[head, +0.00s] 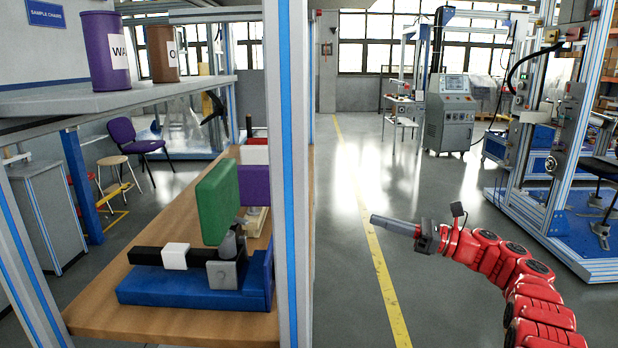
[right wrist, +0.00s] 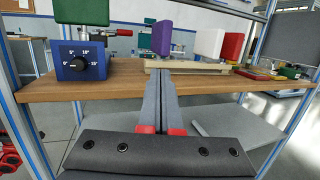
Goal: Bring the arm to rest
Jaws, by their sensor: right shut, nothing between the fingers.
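My right gripper (head: 393,226) is at the end of my red right arm, at the right of the head view. It is held out in the air over the floor, to the right of the workbench post, and points left. Its fingers are shut together with nothing between them. In the right wrist view the shut fingers (right wrist: 162,100) point forward toward the front edge of the wooden bench, and they are empty. My left gripper is not in view.
The wooden bench (head: 180,318) at left carries a blue fixture (head: 190,288) and a green block (head: 218,203). An aluminium post (head: 287,170) stands between bench and gripper. A blue dial box (right wrist: 81,61) shows in the wrist view. The floor around the yellow line is clear.

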